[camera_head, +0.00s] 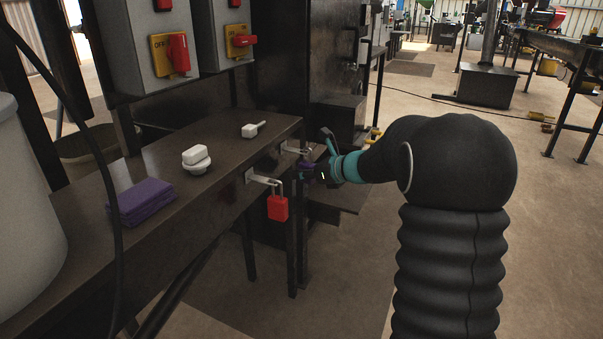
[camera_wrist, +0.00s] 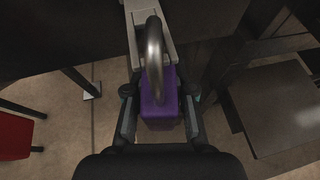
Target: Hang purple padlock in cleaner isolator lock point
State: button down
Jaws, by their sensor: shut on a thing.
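My gripper (camera_head: 318,170) is shut on the purple padlock (camera_wrist: 158,108), at the far end of the bench's front edge. In the wrist view the padlock body sits between both fingers (camera_wrist: 160,112), with its steel shackle (camera_wrist: 154,55) towards the bench. The shackle overlaps a pale metal lock point bracket (camera_wrist: 148,22); I cannot tell whether it passes through the hole. In the head view this bracket (camera_head: 293,149) sticks out from the edge, and the padlock (camera_head: 306,170) is mostly hidden by my gripper. Two grey isolators with red handles on yellow plates (camera_head: 171,54) (camera_head: 240,40) hang above.
A red padlock (camera_head: 278,207) hangs on the nearer bracket (camera_head: 262,179). The dark bench (camera_head: 225,168) carries a folded purple cloth (camera_head: 140,202), a white object on a round base (camera_head: 195,158) and a small white brush-like item (camera_head: 252,129). Open floor lies right.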

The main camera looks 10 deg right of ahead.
jog(key=shift+r+p, duration=0.35)
jog(key=shift+r, duration=0.3)
jog(key=shift+s+d, duration=0.95)
jog(key=shift+d, duration=0.3)
jog(key=shift+s+d, duration=0.5)
jog(key=shift+d, duration=0.15)
jog(key=shift+s+d, duration=0.45)
jog(key=shift+d, duration=0.2)
dwell(0.4)
